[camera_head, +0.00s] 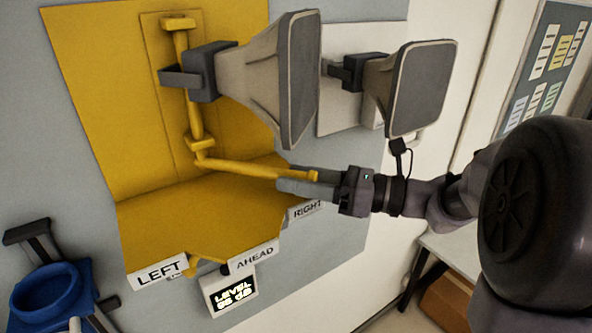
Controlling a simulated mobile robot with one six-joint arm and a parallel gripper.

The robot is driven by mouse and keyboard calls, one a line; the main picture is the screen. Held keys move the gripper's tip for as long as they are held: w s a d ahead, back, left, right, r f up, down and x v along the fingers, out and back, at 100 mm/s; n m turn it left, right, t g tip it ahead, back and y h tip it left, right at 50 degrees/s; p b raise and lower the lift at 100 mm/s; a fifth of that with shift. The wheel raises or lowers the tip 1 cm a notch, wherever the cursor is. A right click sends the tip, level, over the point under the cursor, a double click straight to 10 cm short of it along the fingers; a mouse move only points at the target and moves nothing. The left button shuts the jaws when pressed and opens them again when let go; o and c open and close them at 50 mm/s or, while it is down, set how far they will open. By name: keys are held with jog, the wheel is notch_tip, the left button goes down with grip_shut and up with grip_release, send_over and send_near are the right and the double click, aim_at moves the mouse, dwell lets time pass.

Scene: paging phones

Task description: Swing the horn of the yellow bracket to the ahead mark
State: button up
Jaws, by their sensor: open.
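The yellow bracket (110,90) has an upright yellow post (195,110) carrying a grey horn (265,80) that faces right in the picture. A yellow lever (235,168) runs from the post's foot toward the right, on the side of the RIGHT label (305,210). The ahead mark is the AHEAD label (254,257) on the yellow shelf's front edge, with the LEFT label (158,272) to its left. My gripper (292,180) is open, its fingers at the lever's outer end. The lever's tip shows in front of the fingers; whether they touch it I cannot tell.
A second grey horn (415,90) on a white plate hangs to the right, above my gripper. A small display box (232,290) sits below the AHEAD label. A blue container (50,295) is at lower left. A white table (450,250) stands at lower right.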

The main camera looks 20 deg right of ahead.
jog(key=shift+w+a, duration=0.2)
jog(key=shift+w, duration=0.1)
jog(key=shift+c, duration=0.2)
jog(key=shift+s, duration=0.1)
grip_shut()
dwell(1.0)
